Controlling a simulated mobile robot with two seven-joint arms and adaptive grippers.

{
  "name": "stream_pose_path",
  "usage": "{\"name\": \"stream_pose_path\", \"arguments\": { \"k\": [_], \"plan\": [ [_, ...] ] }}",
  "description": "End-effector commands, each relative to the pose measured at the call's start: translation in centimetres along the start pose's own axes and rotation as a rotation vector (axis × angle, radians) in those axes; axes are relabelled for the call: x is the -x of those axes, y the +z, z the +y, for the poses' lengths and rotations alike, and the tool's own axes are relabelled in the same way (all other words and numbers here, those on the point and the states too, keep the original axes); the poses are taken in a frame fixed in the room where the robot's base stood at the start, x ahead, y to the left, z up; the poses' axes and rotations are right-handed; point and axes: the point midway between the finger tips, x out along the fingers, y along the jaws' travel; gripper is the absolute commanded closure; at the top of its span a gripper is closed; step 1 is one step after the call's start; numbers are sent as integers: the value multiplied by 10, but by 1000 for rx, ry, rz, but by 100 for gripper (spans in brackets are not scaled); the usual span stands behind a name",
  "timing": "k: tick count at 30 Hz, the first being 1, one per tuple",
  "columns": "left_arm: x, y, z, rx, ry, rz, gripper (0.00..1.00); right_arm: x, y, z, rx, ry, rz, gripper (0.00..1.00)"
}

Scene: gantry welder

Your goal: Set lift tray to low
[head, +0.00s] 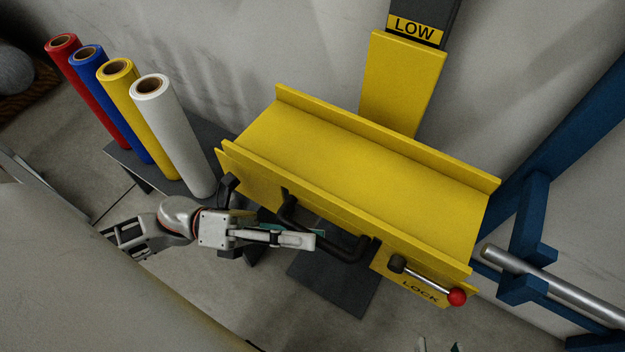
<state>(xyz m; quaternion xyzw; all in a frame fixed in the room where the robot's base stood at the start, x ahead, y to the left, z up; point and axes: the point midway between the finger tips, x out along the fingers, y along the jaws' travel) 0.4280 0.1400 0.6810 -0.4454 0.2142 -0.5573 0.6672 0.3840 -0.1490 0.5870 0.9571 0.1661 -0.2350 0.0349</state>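The yellow lift tray (350,165) is a long channel with raised long edges, tilted across the middle of the head view. A black U-shaped handle (343,250) is on its front side. A yellow LOW label (413,29) is on the dark post above the yellow back plate (402,85). A lock lever (430,280) with a red knob is at the tray's front right, above the word LOCK. My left gripper (308,238) is at the handle; its fingers overlap, so grip and contact are unclear. My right gripper (438,346) shows only two separated fingertips at the bottom edge.
Red, blue, yellow and white rolls (172,135) stand upright on a dark base at the left. A blue frame (535,215) with a metal bar (550,283) stands at the right. A grey wall is behind the tray. A dark plate (335,285) lies below it.

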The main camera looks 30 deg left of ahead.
Motion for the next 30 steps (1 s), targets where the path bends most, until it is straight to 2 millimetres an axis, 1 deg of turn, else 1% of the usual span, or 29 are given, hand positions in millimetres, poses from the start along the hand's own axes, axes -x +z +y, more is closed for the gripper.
{"name": "stream_pose_path", "arguments": {
  "k": [1,9,12,15,21,30],
  "plan": [
    [11,-1,1,1,6,2,71,0,0,0,0,0,0,64],
    [66,-2,2,2,8,2,71,0,0,0,0,0,1,64],
    [82,-2,1,2,7,3,71,0,0,0,0,0,1,64],
    [93,-2,2,1,7,2,71,0,-1,0,0,0,1,64],
    [102,-2,1,0,5,2,71,0,-1,0,1,0,1,64],
    [102,-1,1,0,5,2,71,0,-1,0,1,0,1,64]
  ]
}}
